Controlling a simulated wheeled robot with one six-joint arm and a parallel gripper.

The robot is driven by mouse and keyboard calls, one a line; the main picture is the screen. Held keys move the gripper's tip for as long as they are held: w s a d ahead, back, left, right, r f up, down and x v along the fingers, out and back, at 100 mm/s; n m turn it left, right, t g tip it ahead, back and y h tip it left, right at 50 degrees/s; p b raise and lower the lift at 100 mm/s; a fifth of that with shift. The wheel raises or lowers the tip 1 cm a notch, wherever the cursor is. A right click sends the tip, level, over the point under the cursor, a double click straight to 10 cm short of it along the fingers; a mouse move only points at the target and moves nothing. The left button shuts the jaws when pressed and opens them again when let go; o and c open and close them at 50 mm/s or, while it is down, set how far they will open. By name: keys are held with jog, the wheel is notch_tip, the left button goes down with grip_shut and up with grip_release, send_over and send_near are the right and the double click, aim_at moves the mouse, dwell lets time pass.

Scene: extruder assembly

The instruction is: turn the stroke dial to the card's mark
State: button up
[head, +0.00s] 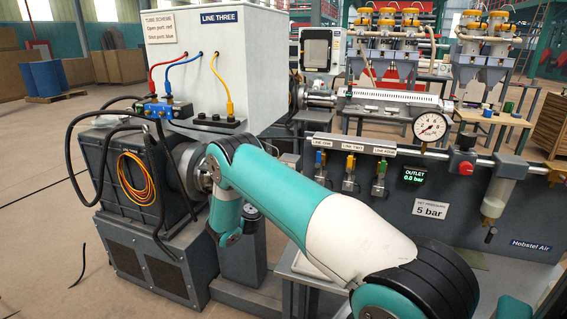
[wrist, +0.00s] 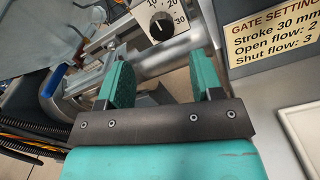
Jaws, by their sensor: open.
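The stroke dial (wrist: 162,27) is a round black knob on a pale plate at the top of the wrist view. Numerals, including a 30 at its right, show beside it; I cannot tell clearly where its pointer stands. The card (wrist: 272,32) at the upper right reads "Stroke 30 mm", with open flow and shut flow lines below, partly cut off. My gripper (wrist: 160,72) is open and empty, its two teal fingers apart. The dial shows beyond the gap between the fingertips, apart from them. I cannot make out the dial or the gripper in the head view.
Metal cylinder parts and a blue-edged fitting (wrist: 50,78) lie left of the fingers, with dark hoses below. In the head view, my arm reaches left past the air panel (head: 470,220) toward the grey cabinet (head: 225,65) with coloured hoses. A pressure gauge (head: 431,126) stands on the panel.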

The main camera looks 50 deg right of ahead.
jog(key=p+x, duration=0.3)
jog(key=x, duration=0.6)
jog(key=shift+d, duration=0.2)
jog(key=c, duration=0.9)
